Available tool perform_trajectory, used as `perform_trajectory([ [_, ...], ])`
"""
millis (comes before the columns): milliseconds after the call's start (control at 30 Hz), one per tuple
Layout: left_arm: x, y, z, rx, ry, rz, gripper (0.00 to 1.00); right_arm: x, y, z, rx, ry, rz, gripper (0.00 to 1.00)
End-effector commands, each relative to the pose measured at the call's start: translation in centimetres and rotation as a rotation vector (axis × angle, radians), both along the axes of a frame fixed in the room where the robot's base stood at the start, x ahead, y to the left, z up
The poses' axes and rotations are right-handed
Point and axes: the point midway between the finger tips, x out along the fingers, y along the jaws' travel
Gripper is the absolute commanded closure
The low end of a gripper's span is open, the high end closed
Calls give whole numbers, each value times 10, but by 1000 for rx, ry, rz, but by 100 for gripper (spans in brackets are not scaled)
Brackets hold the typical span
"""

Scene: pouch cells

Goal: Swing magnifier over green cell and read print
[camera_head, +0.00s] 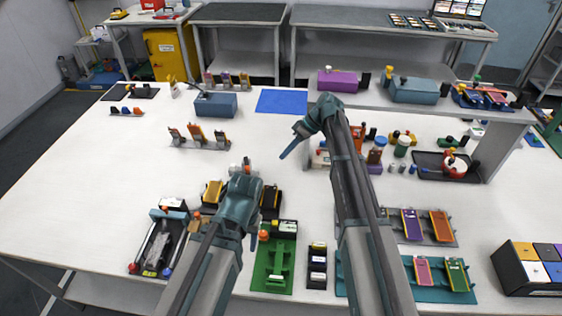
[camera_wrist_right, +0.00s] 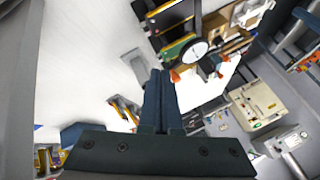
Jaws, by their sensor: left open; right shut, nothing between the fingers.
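In the right wrist view a round, pale, dark-rimmed disc (camera_wrist_right: 195,51), which looks like the magnifier, lies beside a flat green piece with a yellow edge (camera_wrist_right: 178,45). I cannot tell whether the disc overlaps it. In the head view, a green cell (camera_head: 457,273) leans in the teal rack at lower right. My left gripper (camera_head: 243,182) is open, low over the front middle of the table; its fingertips are mostly hidden by its own body. My right gripper (camera_head: 284,156) is shut and empty, raised over the table middle and pointing left.
A green fixture (camera_head: 273,268) and a black tray (camera_head: 157,245) stand near the front edge. A raised shelf (camera_head: 365,98) spans the back right, with small jars and parts below. A blue mat (camera_head: 283,102) lies at the back. The table's left side is mostly clear.

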Motion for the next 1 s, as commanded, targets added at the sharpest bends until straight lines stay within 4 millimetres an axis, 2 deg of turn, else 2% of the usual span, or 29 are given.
perform_trajectory([
  [33,0,0,-14,0,0,0,50,-1,5,-14,1,0,1,100],
  [100,0,0,-25,0,0,0,50,-2,13,-25,0,-1,1,100],
  [500,0,0,-76,0,0,0,50,-6,53,-76,0,-1,1,100],
  [533,0,0,-69,0,0,0,50,-13,57,-69,0,-1,2,100],
  [700,0,0,-67,0,0,0,50,-27,71,-67,0,0,0,100],
  [1000,0,0,-68,0,0,0,50,-33,79,-67,0,-1,-2,100],
])
